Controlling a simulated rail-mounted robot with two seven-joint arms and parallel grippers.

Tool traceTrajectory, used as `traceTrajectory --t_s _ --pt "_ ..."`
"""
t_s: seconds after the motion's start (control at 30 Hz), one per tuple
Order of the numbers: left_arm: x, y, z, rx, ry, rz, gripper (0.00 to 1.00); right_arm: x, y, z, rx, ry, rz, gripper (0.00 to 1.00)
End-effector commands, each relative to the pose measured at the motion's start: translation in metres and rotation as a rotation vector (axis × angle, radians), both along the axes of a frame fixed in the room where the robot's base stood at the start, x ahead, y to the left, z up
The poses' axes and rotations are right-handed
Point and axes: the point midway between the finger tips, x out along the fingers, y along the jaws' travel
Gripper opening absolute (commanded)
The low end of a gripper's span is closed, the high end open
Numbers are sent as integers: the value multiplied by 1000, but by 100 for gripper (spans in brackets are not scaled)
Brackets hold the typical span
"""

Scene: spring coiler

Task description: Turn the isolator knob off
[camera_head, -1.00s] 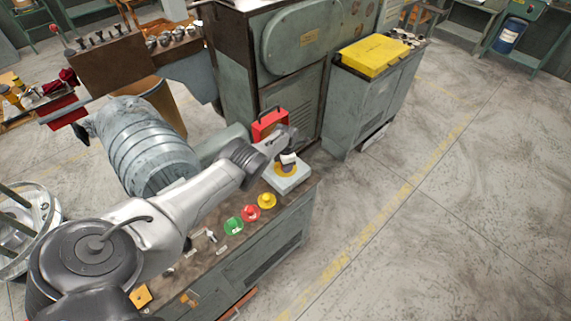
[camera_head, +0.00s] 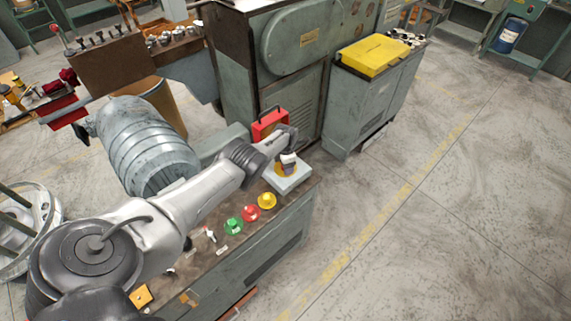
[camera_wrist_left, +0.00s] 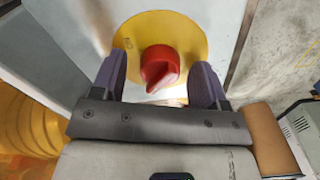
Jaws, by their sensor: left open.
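The isolator knob (camera_wrist_left: 160,68) is red and sits on a round yellow plate (camera_wrist_left: 188,32) in the left wrist view. The plate is on a pale grey box (camera_wrist_left: 80,30); in the head view this box (camera_head: 293,184) stands at the far end of the bench, its knob mostly hidden by my gripper. My left gripper (camera_wrist_left: 160,82) is open, with one finger on each side of the knob. Gaps show between the fingers and the knob, so it is not gripped. In the head view the left gripper (camera_head: 288,160) is over the box. My right gripper is not in view.
Yellow (camera_head: 267,201), red (camera_head: 250,213) and green (camera_head: 233,226) buttons line the bench top (camera_head: 215,255) near the box. A red case (camera_head: 268,124) stands behind the gripper. A large grey-green machine (camera_head: 255,60) rises behind. Open floor lies to the right.

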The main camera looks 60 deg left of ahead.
Motion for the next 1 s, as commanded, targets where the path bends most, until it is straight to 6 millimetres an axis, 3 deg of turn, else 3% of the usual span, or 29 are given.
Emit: traceTrajectory --t_s 0.27,0.7,1.0 --pt "0 0 19 0 0 0 67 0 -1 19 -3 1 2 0" --pt "0 0 90 0 0 0 67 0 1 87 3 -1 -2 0" --pt "0 0 124 0 1 0 67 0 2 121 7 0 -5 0"
